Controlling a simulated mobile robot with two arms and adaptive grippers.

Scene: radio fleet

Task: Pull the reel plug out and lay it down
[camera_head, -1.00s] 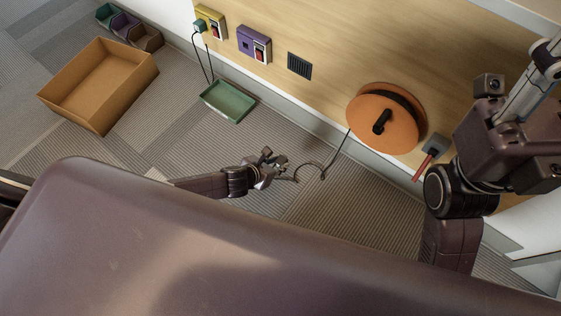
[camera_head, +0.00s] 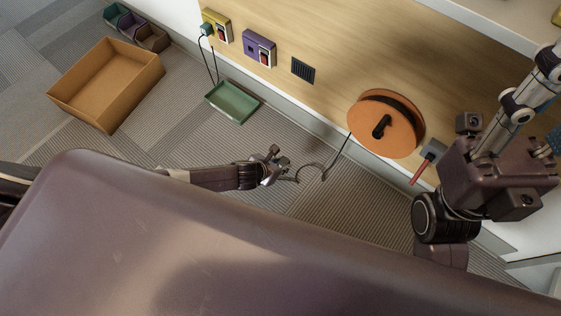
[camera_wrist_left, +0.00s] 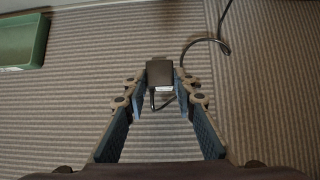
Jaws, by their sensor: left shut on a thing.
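My left gripper (camera_head: 276,166) is shut on the reel plug, a small dark block that shows between the fingertips in the left wrist view (camera_wrist_left: 160,72). The gripper holds it over the carpet, clear of the wall boxes. A thin dark cord (camera_head: 318,165) curls from the plug and runs up to the orange cable reel (camera_head: 375,138) on the wooden wall panel. The purple socket box (camera_head: 259,48) on the wall has no plug in it. My right arm is at the right edge; its gripper does not show.
A green tray (camera_head: 232,102) lies on the floor by the wall. A yellow box (camera_head: 217,26) holds a green plug (camera_head: 206,29). A large orange-brown bin (camera_head: 107,84) stands at the left. A grey wall piece with a red bar (camera_head: 421,171) is right of the reel. Carpet between is free.

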